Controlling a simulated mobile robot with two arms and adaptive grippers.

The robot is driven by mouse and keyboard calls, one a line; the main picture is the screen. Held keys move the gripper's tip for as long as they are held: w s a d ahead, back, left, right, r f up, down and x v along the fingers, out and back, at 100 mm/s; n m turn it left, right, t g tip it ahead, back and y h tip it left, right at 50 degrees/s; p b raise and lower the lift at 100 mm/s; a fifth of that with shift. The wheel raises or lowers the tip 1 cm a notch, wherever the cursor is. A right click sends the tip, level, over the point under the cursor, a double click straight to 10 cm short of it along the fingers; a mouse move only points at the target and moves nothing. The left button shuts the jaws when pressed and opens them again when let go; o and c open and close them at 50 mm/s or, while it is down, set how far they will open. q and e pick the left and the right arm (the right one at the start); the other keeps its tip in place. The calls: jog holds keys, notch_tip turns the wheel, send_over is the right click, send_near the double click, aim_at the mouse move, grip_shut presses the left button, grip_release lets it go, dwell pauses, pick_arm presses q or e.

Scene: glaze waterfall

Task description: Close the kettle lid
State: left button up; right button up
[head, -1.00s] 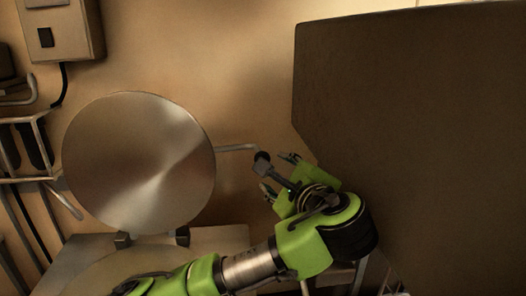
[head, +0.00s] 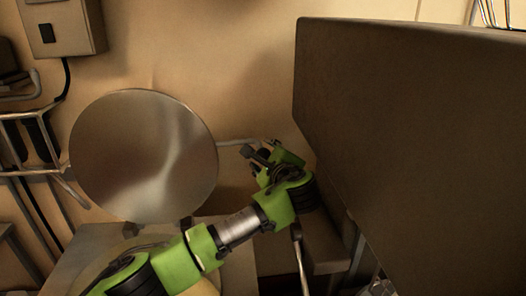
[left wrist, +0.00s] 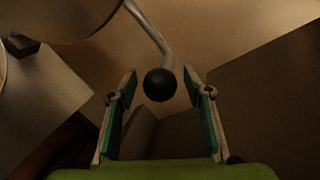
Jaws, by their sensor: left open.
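The kettle lid (head: 143,157) is a large round metal disc, standing raised and open on its hinge in the head view. A metal handle rod (head: 232,142) runs out from its right edge. In the left wrist view the rod (left wrist: 150,28) ends in a black ball knob (left wrist: 160,85). My left gripper (head: 262,156) is at the end of that handle, right of the lid. In the left wrist view its two open fingers (left wrist: 160,92) stand on either side of the knob, with gaps to it. The kettle top (head: 90,245) lies below, partly hidden by my left arm. My right gripper is not visible.
A large dark brown panel (head: 410,130) fills the right side, close to my left gripper. A wall box (head: 60,27) with a cable hangs at the upper left. A metal rack (head: 35,150) stands left of the lid.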

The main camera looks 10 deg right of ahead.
pick_arm(q)
jog(key=shift+w, duration=0.2)
jog(key=shift+c, duration=0.4)
grip_shut()
jog(key=shift+s+f+b, duration=0.45)
jog(key=shift+b, duration=0.05)
jog(key=s+f+n+t+y+b, duration=0.1)
jog(key=s+f+t+b, duration=0.6)
jog(key=s+b, duration=0.8)
notch_tip(320, 180, down, 3)
jog(key=b, duration=0.4)
jog(key=shift+r, duration=0.15)
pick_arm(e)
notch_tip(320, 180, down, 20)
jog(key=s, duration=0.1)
pick_arm(q)
grip_release()
jog(key=shift+o, duration=0.4)
